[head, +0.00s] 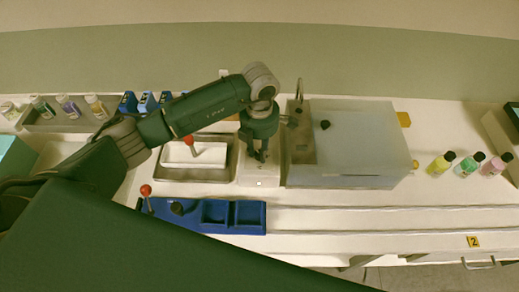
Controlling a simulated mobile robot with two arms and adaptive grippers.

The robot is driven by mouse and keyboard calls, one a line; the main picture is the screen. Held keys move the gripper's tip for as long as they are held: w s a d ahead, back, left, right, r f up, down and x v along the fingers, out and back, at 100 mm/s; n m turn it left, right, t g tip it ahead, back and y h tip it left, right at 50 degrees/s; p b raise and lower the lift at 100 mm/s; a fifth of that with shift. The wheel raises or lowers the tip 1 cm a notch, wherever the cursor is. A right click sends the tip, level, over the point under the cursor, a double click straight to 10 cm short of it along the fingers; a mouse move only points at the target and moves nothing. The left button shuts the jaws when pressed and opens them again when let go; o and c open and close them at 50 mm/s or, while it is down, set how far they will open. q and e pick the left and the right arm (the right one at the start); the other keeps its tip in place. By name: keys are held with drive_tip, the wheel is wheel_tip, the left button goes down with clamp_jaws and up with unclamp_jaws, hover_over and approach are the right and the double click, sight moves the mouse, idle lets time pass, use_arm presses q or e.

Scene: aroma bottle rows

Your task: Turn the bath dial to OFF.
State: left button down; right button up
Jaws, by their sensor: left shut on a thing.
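The bath (375,150) is a large pale box with a grey top and a small black knob (325,124) on its lid. A narrow pale control housing (262,177) adjoins its left side, with a small light at the front. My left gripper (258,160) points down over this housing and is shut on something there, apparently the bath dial. The dial is hidden by the fingers, so its setting cannot be read. My right gripper is not in view.
A metal tray (165,174) with a red-knobbed tool is left of the housing. A blue rack (235,231) stands in front. Small bottles (440,163) stand at right; more bottles (95,105) stand at back left. The front right counter is mostly clear.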

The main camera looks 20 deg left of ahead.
use_arm(q)
drive_tip(key=n+b, duration=0.2)
drive_tip(key=n, duration=0.1)
drive_tip(key=shift+f+n+b, duration=0.1)
drive_tip(key=shift+n+b, duration=0.2)
drive_tip(key=shift+b, duration=0.05)
drive_tip(key=n+b, duration=0.1)
drive_tip(key=n, duration=0.1)
drive_tip(key=shift+n, duration=0.4)
drive_tip(key=shift+n+b, duration=0.5)
drive_tip(key=shift+n, duration=0.1)
drive_tip(key=shift+w+n, duration=0.1)
drive_tip(key=shift+n, duration=0.2)
drive_tip(key=shift+r, duration=0.2)
drive_tip(key=c, duration=1.5)
unclamp_jaws()
